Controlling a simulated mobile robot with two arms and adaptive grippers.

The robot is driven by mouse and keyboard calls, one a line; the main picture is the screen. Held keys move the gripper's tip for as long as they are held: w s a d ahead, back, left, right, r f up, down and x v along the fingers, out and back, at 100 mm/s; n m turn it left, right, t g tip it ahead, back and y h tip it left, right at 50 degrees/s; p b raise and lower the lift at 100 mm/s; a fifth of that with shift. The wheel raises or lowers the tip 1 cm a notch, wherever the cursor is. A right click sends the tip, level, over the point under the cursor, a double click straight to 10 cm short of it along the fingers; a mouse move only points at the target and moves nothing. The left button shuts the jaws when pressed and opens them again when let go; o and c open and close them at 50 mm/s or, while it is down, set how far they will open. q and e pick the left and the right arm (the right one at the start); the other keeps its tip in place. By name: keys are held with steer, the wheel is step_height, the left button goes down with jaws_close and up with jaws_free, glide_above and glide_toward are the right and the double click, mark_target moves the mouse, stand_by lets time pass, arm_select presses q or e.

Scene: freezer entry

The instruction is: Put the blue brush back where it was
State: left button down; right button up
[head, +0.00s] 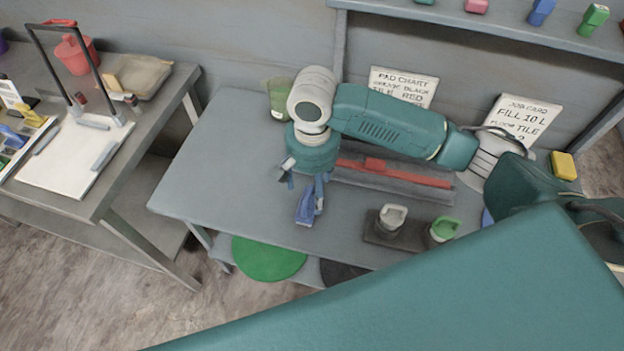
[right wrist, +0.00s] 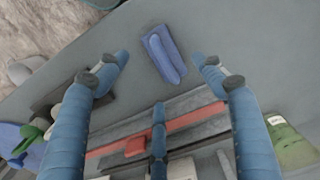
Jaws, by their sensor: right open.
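The blue brush (head: 304,209) lies on the grey table (head: 230,150), near its front edge. In the right wrist view the blue brush (right wrist: 164,56) is seen from above, between and beyond the spread fingers. My right gripper (head: 304,184) is over the brush, fingers pointing down. It is open and empty, and the brush appears to lie on the tabletop below it. The fingers partly cover the brush's far end in the head view. My left gripper is not in view.
A long tray with a red bar (head: 410,174) lies behind the gripper. A white-handled item (head: 391,217) and a green-handled item (head: 443,229) stand to the right. A green container (head: 279,98) and signs stand at the back. The table's left part is clear.

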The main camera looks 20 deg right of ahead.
step_height(320, 180, up, 3)
steer(key=shift+r, duration=0.2)
stand_by(0.5)
